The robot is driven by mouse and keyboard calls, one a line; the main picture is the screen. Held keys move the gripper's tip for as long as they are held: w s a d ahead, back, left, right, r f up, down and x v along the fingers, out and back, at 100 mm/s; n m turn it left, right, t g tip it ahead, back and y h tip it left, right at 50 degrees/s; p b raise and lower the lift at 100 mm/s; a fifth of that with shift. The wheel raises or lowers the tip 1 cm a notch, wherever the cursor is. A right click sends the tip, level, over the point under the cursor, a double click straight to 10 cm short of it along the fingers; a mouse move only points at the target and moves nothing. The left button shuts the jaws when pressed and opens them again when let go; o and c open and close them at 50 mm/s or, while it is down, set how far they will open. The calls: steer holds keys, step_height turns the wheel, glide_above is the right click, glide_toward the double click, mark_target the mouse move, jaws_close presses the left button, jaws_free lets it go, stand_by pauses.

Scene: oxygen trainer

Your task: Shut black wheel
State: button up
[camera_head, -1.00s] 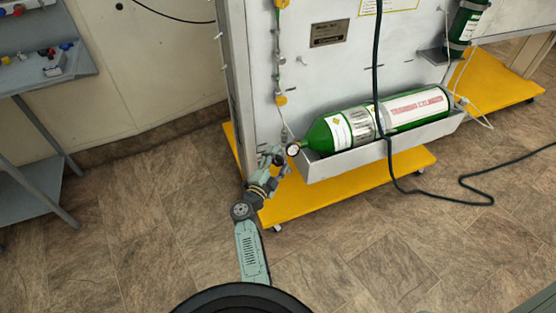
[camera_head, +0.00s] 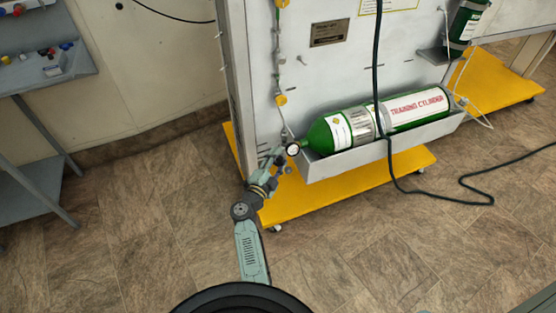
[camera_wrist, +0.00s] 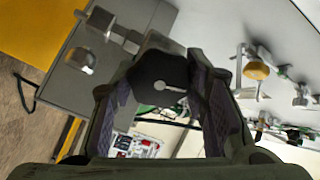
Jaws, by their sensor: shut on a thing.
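The black wheel (camera_wrist: 162,72) shows in the wrist view as a dark, many-sided knob with a small pale stem at its centre. My gripper (camera_wrist: 168,92) has one finger on each side of it and is shut on it. In the head view my gripper (camera_head: 277,160) is at the valve end of the green cylinder (camera_head: 395,114), just left of a round gauge (camera_head: 293,149). The cylinder lies in a grey tray (camera_head: 345,160) on the panel.
A yellow base (camera_head: 330,198) with casters runs under the panel. A yellow knob (camera_wrist: 257,70) and fittings line the panel. A dark hose (camera_head: 388,150) hangs in front of the cylinder and trails right. A grey shelf unit (camera_head: 40,185) stands left. The floor between is clear.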

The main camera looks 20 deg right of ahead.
steer(key=shift+a+f+m, duration=0.1)
steer(key=shift+m, duration=0.7)
steer(key=shift+m+b, duration=0.35)
steer(key=shift+m, duration=0.35)
steer(key=o, duration=1.2)
steer(key=shift+c, duration=0.2)
steer(key=v, duration=1.2)
